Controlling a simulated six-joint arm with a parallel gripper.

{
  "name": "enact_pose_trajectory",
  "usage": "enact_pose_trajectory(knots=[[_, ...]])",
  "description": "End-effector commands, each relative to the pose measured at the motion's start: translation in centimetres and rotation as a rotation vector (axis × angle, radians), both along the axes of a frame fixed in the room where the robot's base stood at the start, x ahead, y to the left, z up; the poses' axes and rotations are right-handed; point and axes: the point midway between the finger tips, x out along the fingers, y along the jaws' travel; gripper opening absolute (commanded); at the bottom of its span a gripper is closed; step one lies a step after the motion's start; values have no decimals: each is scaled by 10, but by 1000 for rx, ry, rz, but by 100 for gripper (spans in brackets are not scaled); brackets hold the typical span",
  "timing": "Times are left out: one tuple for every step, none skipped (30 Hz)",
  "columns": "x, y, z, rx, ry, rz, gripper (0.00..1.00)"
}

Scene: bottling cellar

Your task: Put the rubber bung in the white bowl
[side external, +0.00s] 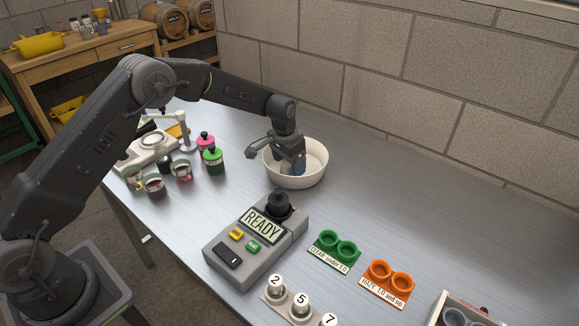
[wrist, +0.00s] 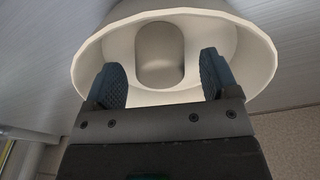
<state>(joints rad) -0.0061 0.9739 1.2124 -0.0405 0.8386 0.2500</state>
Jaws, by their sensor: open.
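The white bowl (side external: 316,172) stands on the metal bench, near the wall side. My gripper (side external: 288,163) points down into it, with its fingertips inside the rim. In the wrist view the bowl (wrist: 255,60) fills the upper part. A pale grey-beige rounded cylinder, the rubber bung (wrist: 160,55), is inside the bowl. My gripper's two dark pads (wrist: 162,78) are apart, one on each side of the bung, with gaps showing between pads and bung. In the side view the bung is mostly hidden by the fingers and the bowl wall.
A grey meter (side external: 257,238) reading READY stands in front of the bowl. Green (side external: 334,249) and orange (side external: 387,283) double holders sit to its right, and numbered pots (side external: 300,303) at the front. Several small jars (side external: 183,171) and a scale (side external: 150,150) are at left. The bench right of the bowl is clear.

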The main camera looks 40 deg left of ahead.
Motion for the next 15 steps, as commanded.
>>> enact_pose_trajectory(knots=[[-1, 1, 12, 0, -5, 1, 80], [-1, 1, 18, 0, -4, 1, 80], [-2, 1, 28, 0, -5, 1, 80], [-3, 1, 34, 1, -5, 1, 80], [-4, 2, 41, 0, -5, 1, 80], [-5, 2, 49, 0, -5, 1, 80], [-6, 2, 55, 0, -4, 1, 80], [-6, 2, 61, 0, -4, 1, 80], [-7, 2, 68, 0, -4, 1, 80], [-8, 3, 73, 0, -3, 1, 80], [-9, 3, 78, 0, -3, 1, 80], [-9, 3, 83, 0, -3, 1, 80], [-10, 3, 86, 0, -2, 1, 80], [-10, 3, 90, 0, -2, 1, 80], [-11, 3, 93, 0, -2, 1, 80]])
